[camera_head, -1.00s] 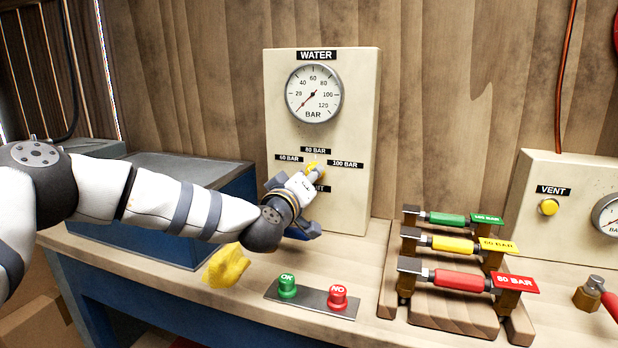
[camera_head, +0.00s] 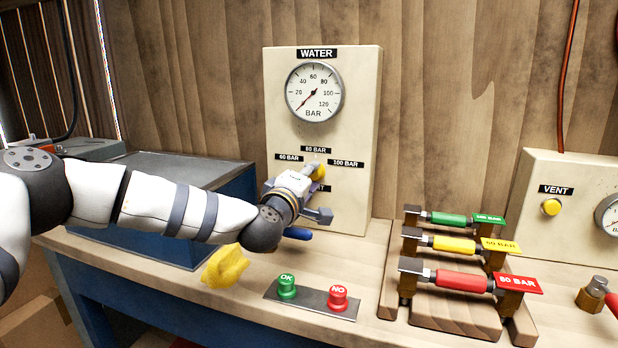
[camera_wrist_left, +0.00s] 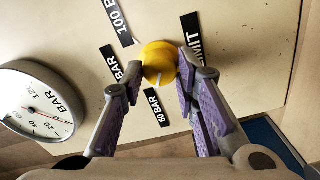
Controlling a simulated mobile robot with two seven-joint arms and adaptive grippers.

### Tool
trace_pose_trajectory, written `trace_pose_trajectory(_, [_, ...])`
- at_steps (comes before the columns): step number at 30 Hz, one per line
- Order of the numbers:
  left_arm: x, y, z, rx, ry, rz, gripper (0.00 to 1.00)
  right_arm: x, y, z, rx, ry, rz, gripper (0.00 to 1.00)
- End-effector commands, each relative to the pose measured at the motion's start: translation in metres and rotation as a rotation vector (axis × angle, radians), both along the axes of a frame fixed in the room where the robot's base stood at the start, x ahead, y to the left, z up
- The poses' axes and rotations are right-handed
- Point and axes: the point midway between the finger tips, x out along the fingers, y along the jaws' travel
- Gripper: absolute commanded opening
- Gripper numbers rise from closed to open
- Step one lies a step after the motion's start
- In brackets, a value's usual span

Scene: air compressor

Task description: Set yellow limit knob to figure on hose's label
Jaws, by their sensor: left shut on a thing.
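The round yellow limit knob (camera_head: 319,170) is on the cream WATER panel (camera_head: 355,210). Labels for 60, 80 and 100 BAR surround it, with a LIMIT label below, partly hidden. My left gripper (camera_head: 314,174) is shut on the knob, with purple-padded fingers on either side in the left wrist view (camera_wrist_left: 160,70). There, a pale mark on the knob (camera_wrist_left: 158,60) appears to face the 60 BAR label (camera_wrist_left: 156,108). The rack holds a green hose (camera_head: 447,219), a yellow hose (camera_head: 453,244) labelled 60 BAR and a red hose (camera_head: 460,280) labelled 80 BAR. My right gripper is out of view.
The WATER gauge (camera_head: 314,92) reads near zero. Green OK (camera_head: 287,287) and red NO (camera_head: 338,298) buttons sit in front. The VENT panel (camera_head: 530,185) and a brass fitting (camera_head: 590,297) with a red piece are at right.

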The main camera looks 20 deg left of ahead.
Motion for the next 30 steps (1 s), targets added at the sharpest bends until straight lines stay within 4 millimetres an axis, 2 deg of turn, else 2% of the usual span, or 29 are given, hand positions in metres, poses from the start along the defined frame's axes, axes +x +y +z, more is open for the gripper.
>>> trace_pose_trajectory(11, [0.0,-0.001,-0.001,-0.004,0.002,-0.003,0.0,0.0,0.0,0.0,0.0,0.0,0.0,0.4])
trace_pose_trajectory(12, [0.0,-0.001,-0.001,-0.004,0.002,-0.003,0.32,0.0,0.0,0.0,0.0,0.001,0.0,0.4])
trace_pose_trajectory(14, [0.0,-0.001,-0.001,-0.004,0.002,-0.003,0.46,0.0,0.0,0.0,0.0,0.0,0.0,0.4])
trace_pose_trajectory(15, [0.0,-0.001,-0.001,-0.004,0.002,-0.003,0.48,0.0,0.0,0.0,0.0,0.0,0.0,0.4])
trace_pose_trajectory(24, [-0.003,0.0,0.0,-0.003,0.001,-0.002,0.48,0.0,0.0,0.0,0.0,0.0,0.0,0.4])
trace_pose_trajectory(26, [-0.01,0.0,0.0,-0.003,0.001,-0.002,0.48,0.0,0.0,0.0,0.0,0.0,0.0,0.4])
trace_pose_trajectory(30, [-0.045,0.001,0.0,-0.004,0.002,-0.003,0.48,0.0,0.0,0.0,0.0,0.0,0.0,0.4])
